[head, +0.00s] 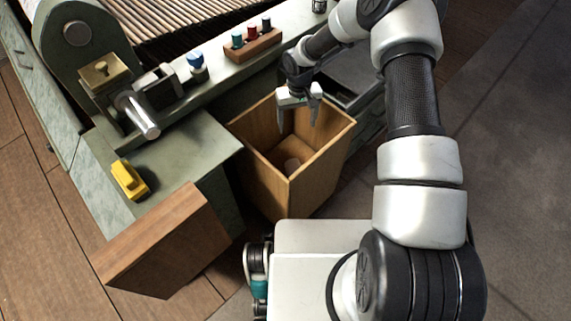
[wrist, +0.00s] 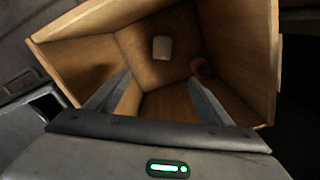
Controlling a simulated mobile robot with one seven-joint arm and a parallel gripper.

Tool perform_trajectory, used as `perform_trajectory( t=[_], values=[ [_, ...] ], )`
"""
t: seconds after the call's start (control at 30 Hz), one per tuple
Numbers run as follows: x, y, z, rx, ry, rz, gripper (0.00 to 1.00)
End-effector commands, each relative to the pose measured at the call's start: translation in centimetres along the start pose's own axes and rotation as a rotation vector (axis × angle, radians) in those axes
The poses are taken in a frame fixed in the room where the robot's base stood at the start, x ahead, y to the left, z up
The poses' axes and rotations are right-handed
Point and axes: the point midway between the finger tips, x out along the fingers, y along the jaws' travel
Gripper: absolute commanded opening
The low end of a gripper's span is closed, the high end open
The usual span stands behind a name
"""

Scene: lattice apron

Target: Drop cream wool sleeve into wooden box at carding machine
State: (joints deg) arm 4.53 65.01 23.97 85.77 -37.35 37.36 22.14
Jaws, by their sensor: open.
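The wooden box (head: 322,172) stands open-topped beside the green carding machine (head: 190,150). My gripper (head: 298,118) is open over the box, with its fingers pointing down into the opening. The wrist view looks into the box (wrist: 80,55), between the two spread fingers (wrist: 160,82), which hold nothing. A small cream piece (wrist: 162,48), probably the cream wool sleeve, lies on the box floor, apart from the fingers.
A yellow object (head: 129,180) lies on the machine's green shelf. A wooden rack (head: 252,46) with several coloured spools and a blue knob (head: 196,62) sit along the machine's ledge. A brown wooden panel (head: 165,245) juts out at the front left. Grey floor (head: 510,150) is clear at right.

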Motion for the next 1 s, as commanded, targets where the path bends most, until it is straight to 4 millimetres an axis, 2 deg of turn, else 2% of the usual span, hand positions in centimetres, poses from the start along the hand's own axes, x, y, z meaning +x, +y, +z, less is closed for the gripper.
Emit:
perform_trajectory(
  t=[0.13,0.23,0.7,0.83,1.0],
  values=[
    [-0.7,0.0,0.0,0.0,0.001,0.0,0.74],
    [-2.1,0.1,-0.1,0.0,0.003,0.002,0.74],
    [-13.3,0.1,-0.1,0.0,0.004,0.002,0.74],
    [-15.5,0.0,-0.1,-0.001,0.003,0.001,0.74],
    [-17.1,0.0,0.0,0.001,0.001,0.0,0.74]
  ],
)
